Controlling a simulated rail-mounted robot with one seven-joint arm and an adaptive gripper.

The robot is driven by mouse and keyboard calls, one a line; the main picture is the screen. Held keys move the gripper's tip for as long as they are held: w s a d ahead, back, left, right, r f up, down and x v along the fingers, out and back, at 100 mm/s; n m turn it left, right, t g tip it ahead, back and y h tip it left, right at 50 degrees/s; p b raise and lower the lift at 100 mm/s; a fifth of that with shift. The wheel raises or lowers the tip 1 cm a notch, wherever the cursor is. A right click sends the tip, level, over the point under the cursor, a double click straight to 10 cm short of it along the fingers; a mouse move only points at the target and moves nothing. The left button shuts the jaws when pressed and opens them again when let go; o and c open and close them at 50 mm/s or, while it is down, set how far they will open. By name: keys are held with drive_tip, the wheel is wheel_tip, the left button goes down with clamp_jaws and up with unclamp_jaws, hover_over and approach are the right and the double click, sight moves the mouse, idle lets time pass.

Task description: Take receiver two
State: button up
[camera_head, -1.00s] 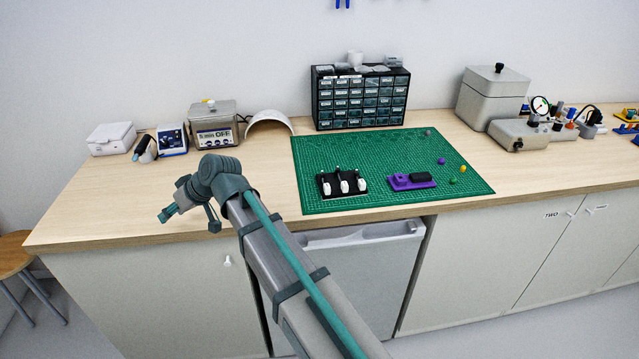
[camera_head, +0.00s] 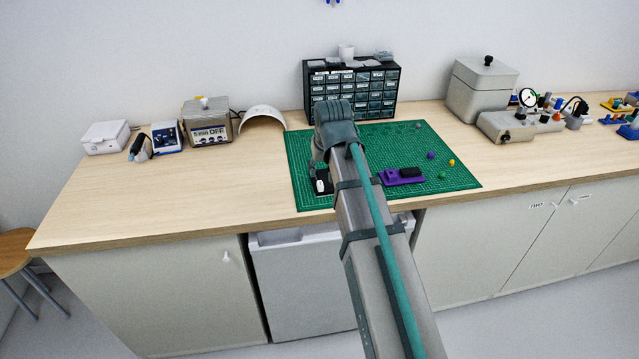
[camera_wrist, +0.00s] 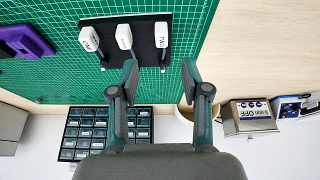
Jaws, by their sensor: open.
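Three white receivers stand in a row on a black holder (camera_wrist: 181,22) in the wrist view. The right one (camera_wrist: 161,35) bears a label that appears to read TWO. The middle receiver (camera_wrist: 124,37) and the left receiver (camera_wrist: 89,39) have labels too small to read surely. My gripper (camera_wrist: 160,72) is open and empty, its fingers apart, with the right receiver lined up with the gap just beyond the fingertips, not between them. In the head view my arm hides the gripper and most of the holder; one white receiver (camera_head: 321,186) shows.
The holder stands on a green cutting mat (camera_head: 301,160). A purple block (camera_head: 400,177) lies right of the holder, with small coloured pieces beyond. A drawer cabinet (camera_head: 385,85) stands at the back.

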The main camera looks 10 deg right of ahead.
sight(320, 182)
drive_tip(key=shift+p+x, duration=0.85)
drive_tip(key=shift+x, duration=2.95)
drive_tip(key=shift+a, duration=0.15)
drive_tip(key=shift+c, duration=0.3)
clamp_jaws()
